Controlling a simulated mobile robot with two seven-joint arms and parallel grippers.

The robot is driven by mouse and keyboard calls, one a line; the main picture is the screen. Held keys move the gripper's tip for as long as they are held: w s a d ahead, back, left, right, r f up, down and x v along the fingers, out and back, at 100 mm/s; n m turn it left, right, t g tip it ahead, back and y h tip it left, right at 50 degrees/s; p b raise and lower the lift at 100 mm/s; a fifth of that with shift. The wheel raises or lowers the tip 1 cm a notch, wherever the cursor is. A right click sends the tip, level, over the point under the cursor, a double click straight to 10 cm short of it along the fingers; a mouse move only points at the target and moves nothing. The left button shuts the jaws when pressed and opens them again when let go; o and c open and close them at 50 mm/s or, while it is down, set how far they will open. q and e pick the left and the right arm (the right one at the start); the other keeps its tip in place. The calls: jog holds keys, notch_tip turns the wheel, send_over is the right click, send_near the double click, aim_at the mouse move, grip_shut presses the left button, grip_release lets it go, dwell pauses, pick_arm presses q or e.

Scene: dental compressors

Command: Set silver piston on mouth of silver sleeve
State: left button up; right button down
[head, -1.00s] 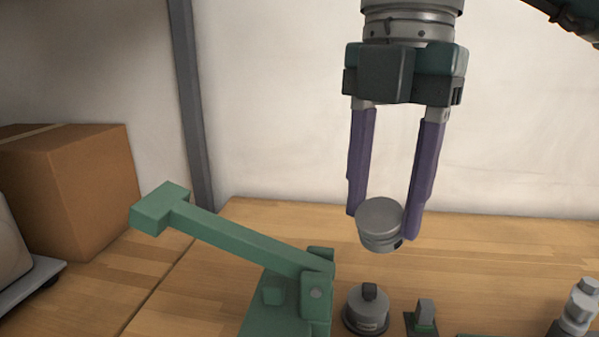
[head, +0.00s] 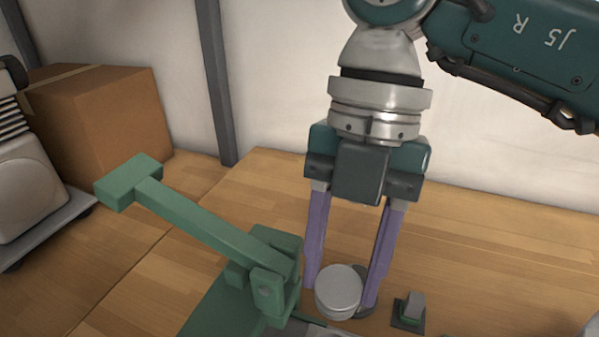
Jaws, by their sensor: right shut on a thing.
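My right gripper (head: 342,287) reaches down from the top with its two purple fingers. It is shut on the silver piston (head: 338,287), a short round grey cylinder with its flat top facing up. The piston is low, near the green fixture (head: 225,305) with its long raised lever (head: 205,221). The silver sleeve cannot be made out; what lies under the piston is hidden by it and by the bottom edge of the picture. My left gripper is not in view.
Partly hidden behind the right finger is a dark round base (head: 369,307). A small green and grey block (head: 409,311) stands to the right. A cardboard box (head: 100,120) and a whitish machine (head: 35,180) are at left. The wooden table (head: 490,270) is clear at right.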

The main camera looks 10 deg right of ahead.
aim_at(356, 279)
jog(key=f+m, duration=0.1)
jog(key=m, duration=0.1)
jog(key=f+m+y, duration=0.1)
jog(key=m, duration=0.1)
jog(key=s+f+m+t+y, duration=0.1)
jog(key=m, duration=0.1)
jog(key=shift+d+f, duration=0.1)
jog(key=m, duration=0.1)
jog(key=f+m+t+y, duration=0.1)
jog(key=m, duration=0.3)
jog(key=shift+s+d+f+t+b, duration=0.1)
jog(key=shift+d+f+t+b, duration=0.15)
jog(key=shift+d+t+b, duration=0.15)
notch_tip(356, 279, down, 4)
jog(key=b, duration=0.5)
jog(key=shift+f, duration=0.55)
jog(key=shift+r, duration=0.2)
jog(key=shift+f, duration=0.3)
jog(key=shift+p, duration=0.35)
jog(key=shift+f, duration=0.5)
jog(key=shift+f, duration=0.1)
